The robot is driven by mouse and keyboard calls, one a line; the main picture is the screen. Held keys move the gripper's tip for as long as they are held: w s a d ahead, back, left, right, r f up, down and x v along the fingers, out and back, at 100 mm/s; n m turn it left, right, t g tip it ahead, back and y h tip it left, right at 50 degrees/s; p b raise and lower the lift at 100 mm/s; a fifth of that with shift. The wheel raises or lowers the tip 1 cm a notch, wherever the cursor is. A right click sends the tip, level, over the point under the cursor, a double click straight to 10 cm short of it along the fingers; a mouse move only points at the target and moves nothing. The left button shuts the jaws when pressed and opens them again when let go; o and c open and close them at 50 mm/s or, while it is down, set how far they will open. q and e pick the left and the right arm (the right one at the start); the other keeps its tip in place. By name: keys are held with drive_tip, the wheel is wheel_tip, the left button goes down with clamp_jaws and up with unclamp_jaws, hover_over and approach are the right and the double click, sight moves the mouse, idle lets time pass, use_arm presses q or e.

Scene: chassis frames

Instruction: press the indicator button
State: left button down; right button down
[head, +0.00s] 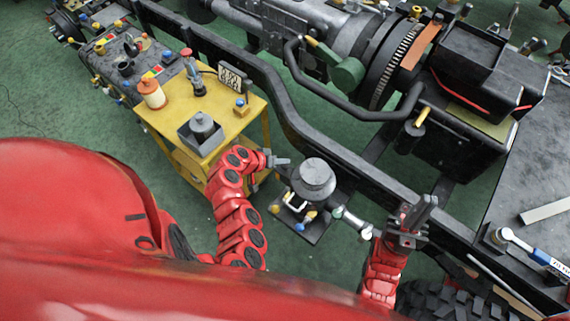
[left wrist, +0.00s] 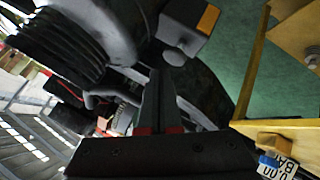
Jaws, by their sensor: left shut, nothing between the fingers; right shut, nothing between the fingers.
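A small display panel (head: 232,79) stands on the yellow cart. A yellow block with a blue button-like part (head: 241,107) sits beside it. In the left wrist view this block (left wrist: 270,148) and the panel (left wrist: 278,169), marked "0.00 BAR", show at the lower right. I cannot tell for sure that the blue part is the indicator button. My left gripper (head: 281,161) is shut and empty, off the cart's right edge and apart from the block; its fingers also show in the left wrist view (left wrist: 160,98). My right gripper (head: 427,211) is shut and empty by the chassis rail.
The yellow cart (head: 250,124) also carries an orange-and-white bottle (head: 152,93), a red-topped device (head: 193,77) and a grey box (head: 201,134). A grey round part on a dark plate (head: 313,178) is right of my left gripper. The black chassis rail (head: 290,111) runs behind.

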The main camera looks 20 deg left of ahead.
use_arm(q)
drive_tip(key=shift+f+b, duration=0.45)
drive_tip(key=shift+b, duration=0.2)
drive_tip(key=shift+f+b, duration=0.7)
drive_tip(key=shift+b, duration=0.1)
idle(0.6)
drive_tip(key=shift+r, duration=0.1)
drive_tip(key=shift+r+p, duration=0.5)
drive_tip(key=shift+r, duration=0.55)
drive_tip(key=shift+r+p, duration=1.1)
drive_tip(key=shift+r, duration=1.45)
